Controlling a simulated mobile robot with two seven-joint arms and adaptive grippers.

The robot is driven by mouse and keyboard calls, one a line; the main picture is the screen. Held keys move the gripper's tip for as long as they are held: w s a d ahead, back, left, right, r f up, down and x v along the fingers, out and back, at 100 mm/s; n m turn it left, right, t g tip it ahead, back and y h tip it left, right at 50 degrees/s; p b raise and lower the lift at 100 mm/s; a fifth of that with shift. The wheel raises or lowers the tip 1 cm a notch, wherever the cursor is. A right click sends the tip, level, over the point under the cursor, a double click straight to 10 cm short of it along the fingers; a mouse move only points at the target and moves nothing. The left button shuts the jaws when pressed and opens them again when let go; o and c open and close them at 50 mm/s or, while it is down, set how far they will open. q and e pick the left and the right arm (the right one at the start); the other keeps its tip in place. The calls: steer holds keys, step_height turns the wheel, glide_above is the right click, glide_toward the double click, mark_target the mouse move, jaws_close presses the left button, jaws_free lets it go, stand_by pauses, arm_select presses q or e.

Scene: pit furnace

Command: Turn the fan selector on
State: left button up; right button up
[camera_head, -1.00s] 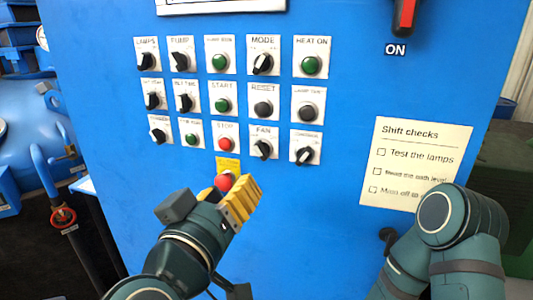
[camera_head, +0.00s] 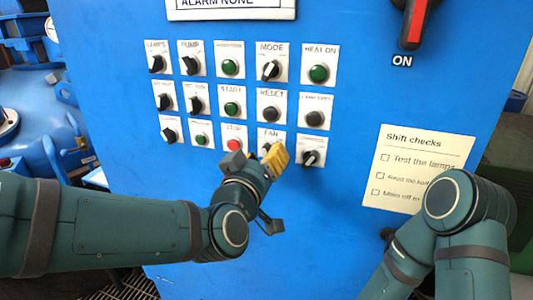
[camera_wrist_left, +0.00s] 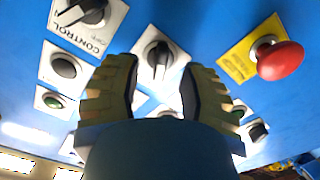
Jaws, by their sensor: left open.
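The fan selector is on the blue panel, in the bottom row of controls. In the head view its FAN label (camera_head: 270,135) shows, but its knob is mostly hidden by my left gripper (camera_head: 275,159). In the left wrist view the fan selector's black knob (camera_wrist_left: 159,56) on its white plate is ahead of and between the two fingertips of my left gripper (camera_wrist_left: 160,85). The fingers are open, one on each side of it, and I cannot tell any contact. My right arm shows at the right, but its gripper is out of view.
A red mushroom button (camera_wrist_left: 280,60) on a yellow plate is beside the left gripper in the wrist view. The control selector (camera_head: 310,158) is just right of the gripper, and the red stop button (camera_head: 234,145) is just left. A checklist (camera_head: 415,165) hangs further right.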

arm_select(q)
steer(key=shift+w+d, duration=0.25)
steer(key=shift+w, duration=0.45)
jaws_close()
steer(key=m+p, duration=0.2)
steer(key=m, duration=0.9)
steer(key=shift+s+d+m, duration=0.1)
steer(key=shift+d+m, duration=0.05)
steer(key=shift+m, duration=0.25)
stand_by(0.3)
